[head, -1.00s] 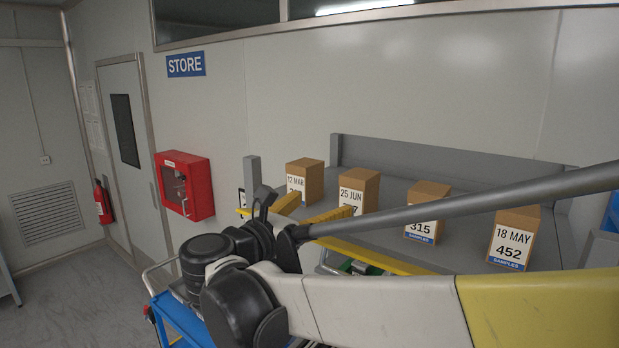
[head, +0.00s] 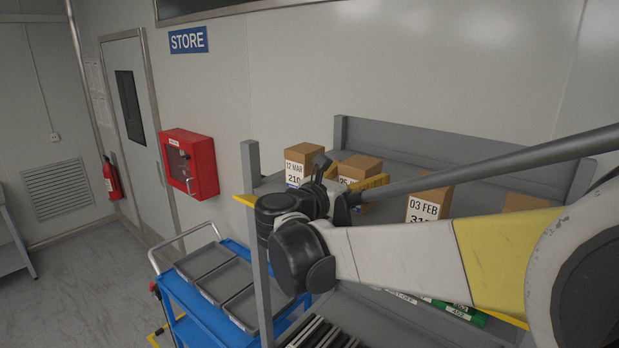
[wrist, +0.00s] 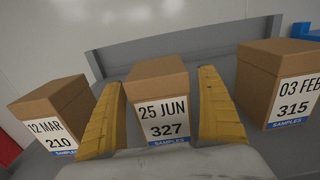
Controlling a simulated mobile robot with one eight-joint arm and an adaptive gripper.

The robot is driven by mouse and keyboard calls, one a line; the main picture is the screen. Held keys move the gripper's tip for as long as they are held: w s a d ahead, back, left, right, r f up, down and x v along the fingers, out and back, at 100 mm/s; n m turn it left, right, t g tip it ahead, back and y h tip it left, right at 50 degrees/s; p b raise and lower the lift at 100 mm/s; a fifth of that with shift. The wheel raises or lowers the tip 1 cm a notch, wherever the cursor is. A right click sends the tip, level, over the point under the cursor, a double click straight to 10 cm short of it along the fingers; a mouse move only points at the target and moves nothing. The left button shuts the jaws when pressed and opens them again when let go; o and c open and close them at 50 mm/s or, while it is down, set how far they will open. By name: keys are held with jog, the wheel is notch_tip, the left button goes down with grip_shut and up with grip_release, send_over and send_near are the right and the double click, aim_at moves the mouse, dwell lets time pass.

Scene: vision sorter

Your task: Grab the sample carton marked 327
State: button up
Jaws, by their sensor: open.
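The carton marked 327 (wrist: 158,88) is a brown box with a white label reading 25 JUN and a blue SAMPLES strip. In the wrist view it stands between the two yellow fingers of my gripper (wrist: 162,115), which are open. A gap shows on each side, wider at the right. In the head view only part of this carton (head: 359,166) shows; my wrist and a yellow finger hide most of its label. My gripper (head: 356,188) is at the carton there, its fingertips partly hidden.
Carton 210 (wrist: 50,115) stands left of it and carton 315 (wrist: 285,85) stands right. A partly hidden carton (head: 525,202) is further right on the grey shelf (head: 400,150). A grey post (head: 251,165) rises at the shelf's left. A blue cart with trays (head: 205,285) is below.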

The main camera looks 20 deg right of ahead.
jog(key=shift+w+d, duration=0.3)
jog(key=shift+d, duration=0.1)
jog(key=shift+a, duration=0.1)
jog(key=c, duration=1.3)
jog(key=shift+c, duration=0.9)
jog(key=shift+r, duration=0.1)
